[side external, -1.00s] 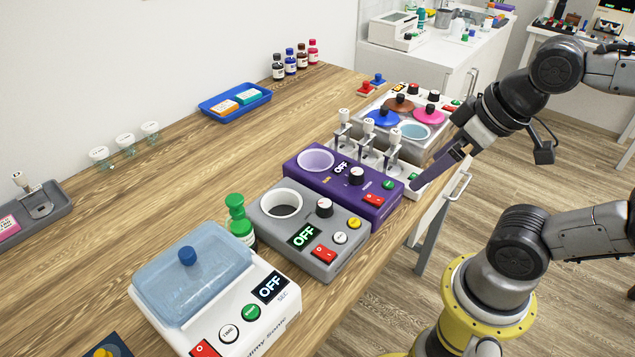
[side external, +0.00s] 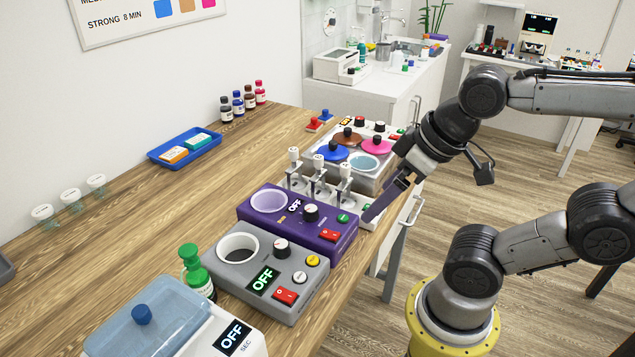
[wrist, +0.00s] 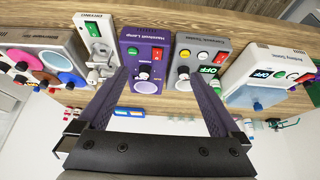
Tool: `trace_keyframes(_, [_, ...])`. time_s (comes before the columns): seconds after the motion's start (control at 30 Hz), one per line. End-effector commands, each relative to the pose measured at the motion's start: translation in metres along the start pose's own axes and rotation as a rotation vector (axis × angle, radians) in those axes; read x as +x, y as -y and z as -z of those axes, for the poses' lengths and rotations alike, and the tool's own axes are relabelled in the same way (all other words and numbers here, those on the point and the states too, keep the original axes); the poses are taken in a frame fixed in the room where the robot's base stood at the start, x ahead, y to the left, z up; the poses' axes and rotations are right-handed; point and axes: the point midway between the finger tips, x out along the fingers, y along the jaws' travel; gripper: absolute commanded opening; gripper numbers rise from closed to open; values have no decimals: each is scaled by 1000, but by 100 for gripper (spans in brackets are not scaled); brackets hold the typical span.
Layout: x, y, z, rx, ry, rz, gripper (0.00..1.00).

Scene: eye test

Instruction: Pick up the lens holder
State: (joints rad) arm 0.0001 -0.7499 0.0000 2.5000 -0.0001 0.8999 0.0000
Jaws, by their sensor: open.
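Three lens holders with white tops and grey stems stand upright in a row between the purple device and the dye-pot unit: a left one (side external: 294,158), a middle one (side external: 318,163) and a right one (side external: 345,171). In the wrist view a pale holder-like shape (wrist: 97,30) lies left of my fingers, on the white unit with a green switch. My gripper (side external: 372,212) is open and empty by the front edge of that white unit, to the right of the holders and apart from them.
The purple device (side external: 290,222) and grey device (side external: 285,300) stand nearer, with a green bottle (side external: 196,277) beside them. The dye-pot unit (side external: 392,128) is behind the holders. A blue tray (side external: 208,151) and bottles (side external: 238,102) stand at the back. Bare wood (side external: 110,235) lies left.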

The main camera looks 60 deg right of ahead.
Motion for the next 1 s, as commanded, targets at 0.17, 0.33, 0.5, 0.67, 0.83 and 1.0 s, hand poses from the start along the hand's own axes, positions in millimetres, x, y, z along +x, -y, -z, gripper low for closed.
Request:
trace_keyframes(0.17, [0, 0, 0, 0, 0, 0, 100])
trace_keyframes(0.33, [0, 0, 0, 0, 0, 0, 100])
trace_keyframes(0.5, [0, 0, 0, 0, 0, 0, 80])
trace_keyframes(0.67, [0, 0, 0, 0, 0, 0, 66])
trace_keyframes(0.83, [0, 0, 0, 0, 0, 0, 66])
trace_keyframes(1.0, [0, 0, -3, 71, 13, 0, 66])
